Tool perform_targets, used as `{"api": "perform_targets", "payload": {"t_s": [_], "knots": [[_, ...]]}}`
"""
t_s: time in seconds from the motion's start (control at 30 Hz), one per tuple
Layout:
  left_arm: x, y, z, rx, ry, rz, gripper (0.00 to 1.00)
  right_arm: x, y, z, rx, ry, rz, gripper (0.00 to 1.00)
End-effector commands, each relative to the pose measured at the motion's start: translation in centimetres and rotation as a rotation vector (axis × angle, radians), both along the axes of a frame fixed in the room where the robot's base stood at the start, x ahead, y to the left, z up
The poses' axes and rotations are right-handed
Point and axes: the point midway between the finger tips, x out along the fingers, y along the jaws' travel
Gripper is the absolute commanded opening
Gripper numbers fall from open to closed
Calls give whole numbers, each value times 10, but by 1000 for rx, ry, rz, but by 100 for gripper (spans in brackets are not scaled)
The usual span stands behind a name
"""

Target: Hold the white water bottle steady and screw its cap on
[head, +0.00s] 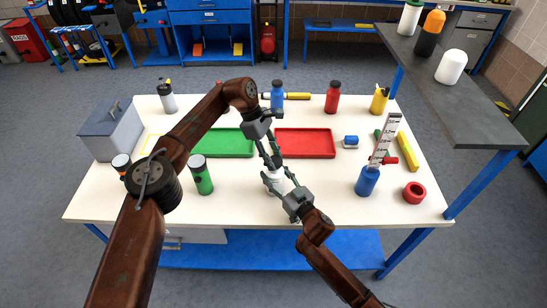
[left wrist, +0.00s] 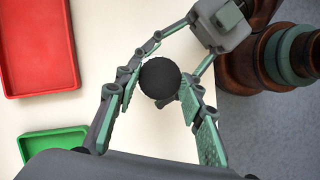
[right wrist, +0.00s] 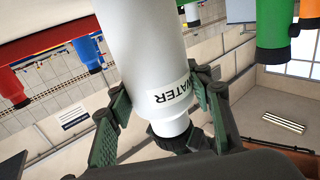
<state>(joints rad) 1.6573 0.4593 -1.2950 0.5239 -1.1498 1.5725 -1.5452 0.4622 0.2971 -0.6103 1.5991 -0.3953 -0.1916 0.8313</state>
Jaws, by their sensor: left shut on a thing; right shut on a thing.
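The white water bottle (head: 274,175) stands upright near the middle of the table, partly hidden by my grippers. Its WATER label reads upside down in the right wrist view (right wrist: 150,70). My right gripper (head: 279,184) is shut around the bottle's body from the front. The black cap (left wrist: 160,78) is seen from above in the left wrist view, between the fingers of my left gripper (head: 270,160), which is shut on it. The cap also shows at the bottle's neck in the right wrist view (right wrist: 168,140). How tightly it sits cannot be told.
A green tray (head: 225,143) and a red tray (head: 305,143) lie behind. A green bottle (head: 201,176) stands left, and a blue bottle (head: 367,182) with a ruler-like strip and a red ring (head: 414,192) stand right. A grey box (head: 110,130) is at the left edge.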

Motion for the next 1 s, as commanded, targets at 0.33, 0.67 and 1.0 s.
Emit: {"api": "perform_targets", "payload": {"t_s": [0.33, 0.67, 1.0], "knots": [[0, 0, 0, 0, -1, 1, 54, 0, 0, 1, 1, 0, 0, 0], [0, 0, 9, -1, -1, 2, 54, 0, 0, 1, 1, -1, 0, 0], [0, 0, 45, 0, 0, 2, 54, 0, 0, 1, 1, -1, 0, 0]]}}
